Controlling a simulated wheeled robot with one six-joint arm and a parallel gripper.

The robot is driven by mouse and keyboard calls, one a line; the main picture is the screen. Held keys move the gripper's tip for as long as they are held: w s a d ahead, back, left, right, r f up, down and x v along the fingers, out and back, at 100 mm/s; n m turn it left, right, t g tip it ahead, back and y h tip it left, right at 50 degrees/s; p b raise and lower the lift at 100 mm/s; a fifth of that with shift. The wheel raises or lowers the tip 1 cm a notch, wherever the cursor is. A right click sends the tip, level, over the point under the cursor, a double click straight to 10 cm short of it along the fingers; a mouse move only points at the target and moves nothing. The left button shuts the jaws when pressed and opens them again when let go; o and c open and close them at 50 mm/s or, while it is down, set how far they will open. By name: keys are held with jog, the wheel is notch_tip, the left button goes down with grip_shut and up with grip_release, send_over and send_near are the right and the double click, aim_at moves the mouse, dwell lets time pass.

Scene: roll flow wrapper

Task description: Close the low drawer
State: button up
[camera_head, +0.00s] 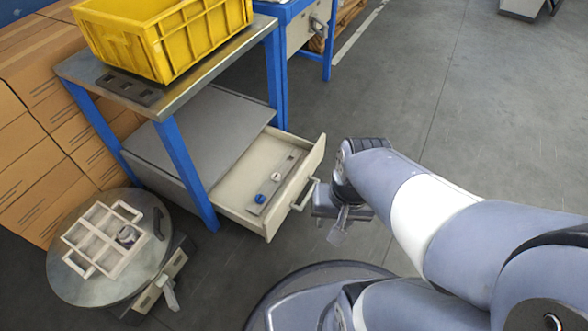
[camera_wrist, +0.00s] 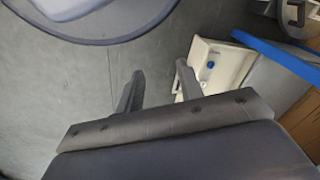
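The low drawer (camera_head: 262,178) is beige and pulled out from the grey cabinet (camera_head: 205,130) under the blue-framed workbench. A bar handle (camera_head: 305,194) is on its front panel. Blue and white round pieces on a grey strip lie inside it. My gripper (camera_head: 338,226) is just right of the drawer front, close to the handle; whether it touches cannot be told. In the wrist view my gripper (camera_wrist: 158,85) has its two fingers apart with nothing between them. The drawer (camera_wrist: 212,68) shows there beside the right finger.
A yellow crate (camera_head: 165,35) stands on the bench top (camera_head: 215,62). A round stand (camera_head: 75,285) with a beige divided tray (camera_head: 104,240) is at lower left. Cardboard boxes (camera_head: 40,140) are stacked at left.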

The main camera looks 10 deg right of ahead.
jog(key=w+f+m+y, duration=0.1)
jog(key=w+m, duration=0.1)
jog(key=w, duration=0.1)
jog(key=w+a+f+m+y+p, duration=0.1)
jog(key=w+m, duration=0.1)
jog(key=w, duration=0.1)
jog(key=w+a+f+m+y, duration=0.1)
jog(key=w+m+y, duration=0.1)
jog(key=w, duration=0.1)
jog(key=shift+w+g+p, duration=0.15)
jog(key=shift+g+p, duration=0.15)
jog(key=shift+p, duration=0.05)
grip_shut()
jog(key=w+d+f+m+t+y+p, duration=0.25)
jog(key=w+d+f+m, duration=0.25)
jog(key=w+f+m, duration=0.65)
jog(key=m+t+b, duration=0.3)
jog(key=m+b, duration=0.1)
jog(key=m, duration=0.2)
send_near(291, 191)
jog(key=shift+n+h, duration=0.25)
jog(key=shift+h, duration=0.1)
jog(key=shift+a+r+x, duration=0.1)
jog(key=shift+a+x, duration=0.05)
jog(key=shift+x, duration=0.75)
jog(key=shift+a+r+x, duration=0.1)
jog(key=shift+a+x, duration=0.05)
jog(key=shift+x, duration=0.75)
jog(key=shift+a+r+x, duration=0.1)
jog(key=shift+x, duration=0.8)
